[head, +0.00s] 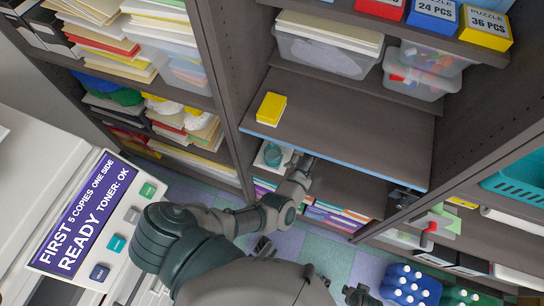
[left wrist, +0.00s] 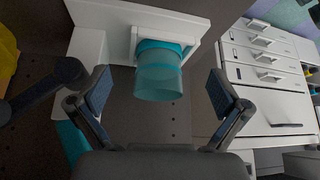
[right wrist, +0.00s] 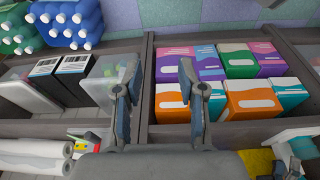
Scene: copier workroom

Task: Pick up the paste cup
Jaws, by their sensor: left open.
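The paste cup (head: 272,155) is a translucent teal cup in a white holder on a lower shelf, below a blue-edged shelf. In the left wrist view the cup (left wrist: 158,82) shows between my left gripper's two fingers, with clear gaps at both sides. My left gripper (head: 306,160) is open and holds nothing; in the head view it is beside the cup, on its right, partly hidden by the shelf edge. My right gripper (right wrist: 159,72) has its fingers apart with nothing between them, in front of a shelf of colourful boxes.
A yellow box (head: 271,108) lies on the blue-edged shelf (head: 340,158) above the cup. Upright shelf panels (head: 222,90) stand close to my left arm. The copier (head: 60,160) is at the left. Blue bottles (head: 410,285) stand low at the right.

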